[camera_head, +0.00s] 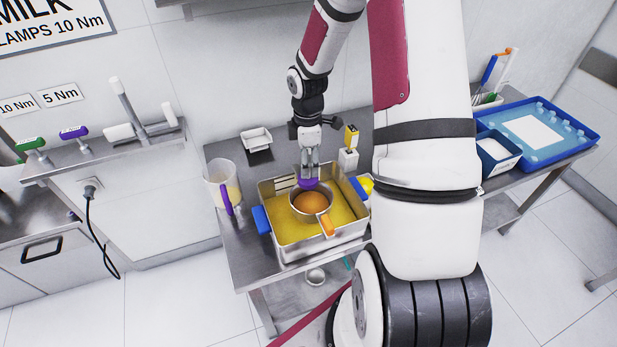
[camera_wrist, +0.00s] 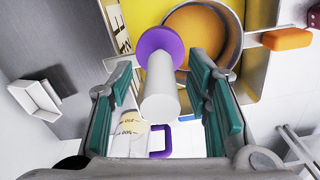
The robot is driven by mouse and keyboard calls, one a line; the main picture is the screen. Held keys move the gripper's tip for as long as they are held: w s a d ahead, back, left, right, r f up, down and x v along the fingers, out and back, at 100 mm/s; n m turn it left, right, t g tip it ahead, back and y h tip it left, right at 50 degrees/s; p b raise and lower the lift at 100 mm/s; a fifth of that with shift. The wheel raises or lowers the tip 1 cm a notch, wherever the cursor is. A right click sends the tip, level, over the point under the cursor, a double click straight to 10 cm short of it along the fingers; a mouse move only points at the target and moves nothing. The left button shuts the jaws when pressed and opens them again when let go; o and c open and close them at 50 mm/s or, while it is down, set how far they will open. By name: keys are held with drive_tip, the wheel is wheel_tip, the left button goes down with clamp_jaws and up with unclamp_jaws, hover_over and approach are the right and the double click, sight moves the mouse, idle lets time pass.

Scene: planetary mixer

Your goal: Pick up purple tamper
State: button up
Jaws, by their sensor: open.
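The purple tamper (camera_wrist: 158,45) has a purple disc and a white handle. In the wrist view the handle stands between my gripper's (camera_wrist: 163,85) two teal-padded fingers, with gaps on both sides. In the head view my gripper (camera_head: 310,168) points down over the far side of the yellow-floored tray (camera_head: 290,259). The purple part of the tamper (camera_head: 308,184) shows just below the fingers, and its handle is largely hidden by them. My gripper is open and holds nothing. What the tamper rests on is unclear.
A round pan (camera_head: 311,203) with an orange handle lies in the tray, close beside the tamper. A clear jug (camera_head: 222,184) with a purple handle stands left of the tray. A small white dish (camera_head: 256,138) and a yellow-topped item (camera_head: 351,140) stand behind.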

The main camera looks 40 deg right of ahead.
drive_tip(key=shift+f, duration=0.85)
drive_tip(key=shift+c, duration=0.4)
clamp_jaws()
drive_tip(key=shift+r, duration=0.1)
